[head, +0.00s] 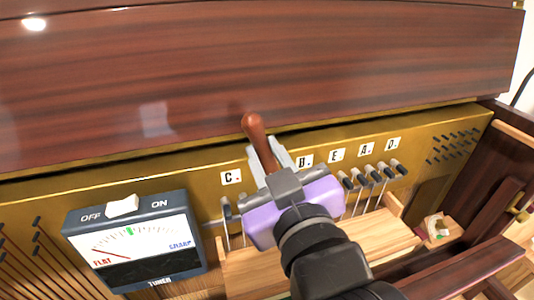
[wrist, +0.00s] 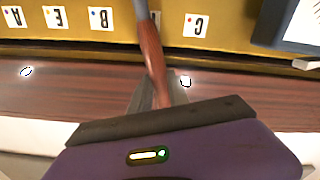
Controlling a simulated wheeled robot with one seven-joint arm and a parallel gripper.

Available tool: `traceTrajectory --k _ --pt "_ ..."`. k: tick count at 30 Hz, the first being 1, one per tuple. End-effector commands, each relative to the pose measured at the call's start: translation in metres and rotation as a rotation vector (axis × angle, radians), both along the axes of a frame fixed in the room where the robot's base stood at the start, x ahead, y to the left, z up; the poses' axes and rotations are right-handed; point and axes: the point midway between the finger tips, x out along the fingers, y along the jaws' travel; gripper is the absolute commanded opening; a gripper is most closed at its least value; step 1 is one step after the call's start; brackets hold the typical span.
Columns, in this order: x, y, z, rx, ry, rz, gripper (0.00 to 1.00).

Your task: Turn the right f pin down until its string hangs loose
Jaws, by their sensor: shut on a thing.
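My gripper (head: 270,165) is shut on the reddish-brown wooden handle of a tuning lever (head: 256,135). The handle leans up and left out of the fingers in the head view. In the wrist view the handle (wrist: 151,55) runs up from the jaws to a grey shaft (wrist: 141,10) at the top edge. The lever's far end is out of that view, and the gripper hides it in the head view. I cannot tell which pin it touches. Dark-headed pins (head: 370,175) stand right of my gripper, and others (head: 227,205) left of it. No f label is visible.
A tuner (head: 135,240) with FLAT and SHARP ends stands at the left; its white switch (head: 122,205) is on top. A brass plate (head: 460,125) carries letter cards, including C (head: 231,177). A wood panel (head: 250,60) rises behind. A wooden block (head: 438,228) lies at the right.

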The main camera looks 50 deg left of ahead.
Motion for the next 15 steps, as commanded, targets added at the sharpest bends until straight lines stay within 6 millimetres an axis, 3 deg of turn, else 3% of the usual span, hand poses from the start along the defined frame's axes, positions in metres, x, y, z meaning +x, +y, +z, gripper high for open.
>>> traceTrajectory --k 15 --pt "-0.011 0.0052 -0.0049 -0.033 -0.073 0.003 0.0"
